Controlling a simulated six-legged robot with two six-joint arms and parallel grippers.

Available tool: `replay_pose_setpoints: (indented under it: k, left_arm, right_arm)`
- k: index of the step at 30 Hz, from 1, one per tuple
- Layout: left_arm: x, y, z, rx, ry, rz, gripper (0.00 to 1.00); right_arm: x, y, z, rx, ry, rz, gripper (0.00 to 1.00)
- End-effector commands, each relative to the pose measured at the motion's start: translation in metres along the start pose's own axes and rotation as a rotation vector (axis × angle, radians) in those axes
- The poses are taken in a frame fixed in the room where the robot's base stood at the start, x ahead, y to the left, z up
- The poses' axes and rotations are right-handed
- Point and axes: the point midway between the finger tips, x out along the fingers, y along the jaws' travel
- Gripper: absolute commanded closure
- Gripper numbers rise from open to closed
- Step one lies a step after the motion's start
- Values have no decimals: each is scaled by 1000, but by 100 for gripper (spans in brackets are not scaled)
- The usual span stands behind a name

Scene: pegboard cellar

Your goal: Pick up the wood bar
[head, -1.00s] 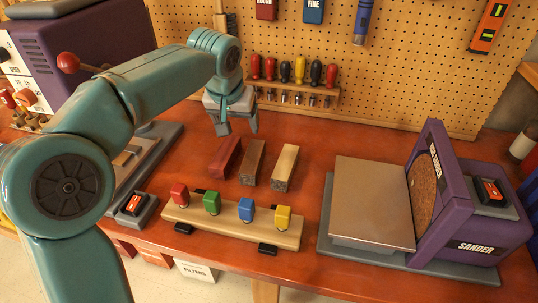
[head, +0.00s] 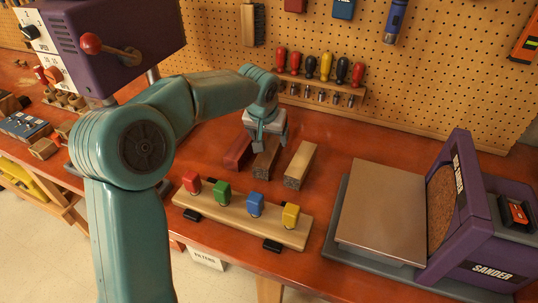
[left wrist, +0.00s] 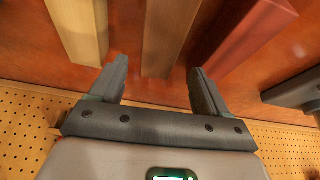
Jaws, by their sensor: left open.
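Three wood bars lie side by side on the red-brown bench: a dark red one (head: 238,152), a brown one (head: 263,168) in the middle and a pale one (head: 300,164) on the right. My left gripper (head: 268,143) is open and empty at the far end of the brown bar, hiding part of it. In the left wrist view the open fingers (left wrist: 160,85) point towards the brown bar (left wrist: 168,38), whose near end lies in line with the gap between them. The pale bar (left wrist: 80,28) is left and the red bar (left wrist: 240,38) right there. My right gripper is not seen.
A wooden block with red, green, blue and yellow knobs (head: 240,218) stands in front of the bars. A purple sander (head: 468,215) with a flat table (head: 385,210) is at right. A screwdriver rack (head: 320,88) is behind, against the pegboard. A purple machine (head: 110,40) is at left.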

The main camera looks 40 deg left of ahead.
Motion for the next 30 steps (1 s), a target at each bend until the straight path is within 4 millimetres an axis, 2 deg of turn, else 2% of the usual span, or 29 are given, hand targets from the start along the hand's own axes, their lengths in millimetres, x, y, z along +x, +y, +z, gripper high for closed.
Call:
replay_pose_setpoints:
  k: [9,18,24,30]
  left_arm:
    - [46,2,0,0,-4,-1,23]
    - [52,2,-1,1,0,0,23]
    - [52,3,-1,1,0,0,85]
    - [52,2,0,1,0,0,85]
  right_arm:
    - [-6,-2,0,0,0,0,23]
    - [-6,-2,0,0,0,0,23]
    - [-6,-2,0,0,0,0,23]
    - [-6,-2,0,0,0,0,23]
